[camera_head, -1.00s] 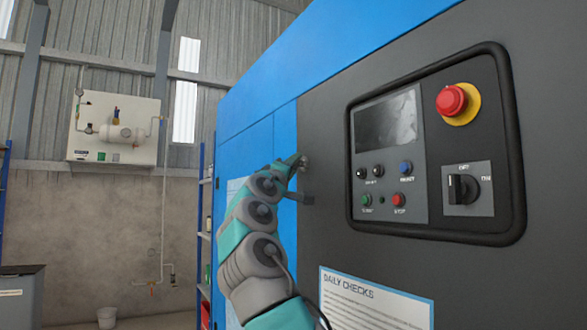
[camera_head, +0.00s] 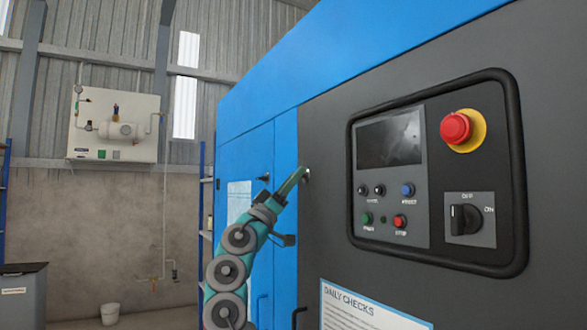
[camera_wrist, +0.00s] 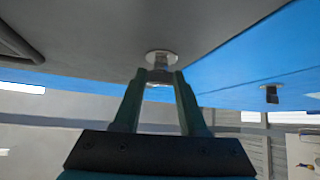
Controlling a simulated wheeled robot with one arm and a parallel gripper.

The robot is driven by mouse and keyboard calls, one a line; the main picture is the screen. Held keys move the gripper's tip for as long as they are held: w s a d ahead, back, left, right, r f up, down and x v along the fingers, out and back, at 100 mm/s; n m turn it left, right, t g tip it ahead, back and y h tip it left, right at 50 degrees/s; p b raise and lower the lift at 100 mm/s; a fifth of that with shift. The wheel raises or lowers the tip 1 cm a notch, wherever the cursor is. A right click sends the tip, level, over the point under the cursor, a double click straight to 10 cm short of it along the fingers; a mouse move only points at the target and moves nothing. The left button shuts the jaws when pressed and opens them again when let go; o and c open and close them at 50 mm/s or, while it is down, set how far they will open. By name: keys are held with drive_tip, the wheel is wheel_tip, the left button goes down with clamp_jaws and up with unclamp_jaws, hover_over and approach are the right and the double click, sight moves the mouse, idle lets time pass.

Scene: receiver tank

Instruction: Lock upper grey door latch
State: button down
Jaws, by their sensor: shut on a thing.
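The upper grey door latch (camera_head: 306,174) is a small metal knob on a round plate, near the left edge of the dark grey door (camera_head: 325,130). The wrist view shows its round plate (camera_wrist: 161,57) at the top centre. My gripper (camera_head: 299,176) reaches up to it from the lower left. In the wrist view my gripper's two fingers (camera_wrist: 160,78) are shut on the latch knob, one on each side. The fingers hide part of the knob, and I cannot tell its exact turn.
A control panel (camera_head: 435,170) with a red emergency button (camera_head: 457,128) stands out right of the latch. A dark latch (camera_head: 264,178) sits on the blue door (camera_head: 245,155) to the left. A handle (camera_head: 300,316) is lower on the grey door. Open floor lies at far left.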

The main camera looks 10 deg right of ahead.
drive_tip(key=shift+w+a+r+m+g+h+p, duration=0.1)
drive_tip(key=shift+m+g+h+p, duration=0.35)
drive_tip(key=shift+m+g+h, duration=0.5)
drive_tip(key=shift+w+m+g+h+p, duration=0.1)
drive_tip(key=shift+m+g+h+p, duration=0.3)
drive_tip(key=shift+m+g, duration=0.65)
drive_tip(key=shift+m+g+h+p, duration=0.4)
drive_tip(key=shift+m+g+h, duration=0.25)
drive_tip(key=shift+m+g, duration=1.2)
drive_tip(key=shift+m+t, duration=0.35)
drive_tip(key=shift+c, duration=2.3)
unclamp_jaws()
drive_tip(key=b+v, duration=0.2)
drive_tip(key=v, duration=0.6)
drive_tip(key=shift+b, duration=0.35)
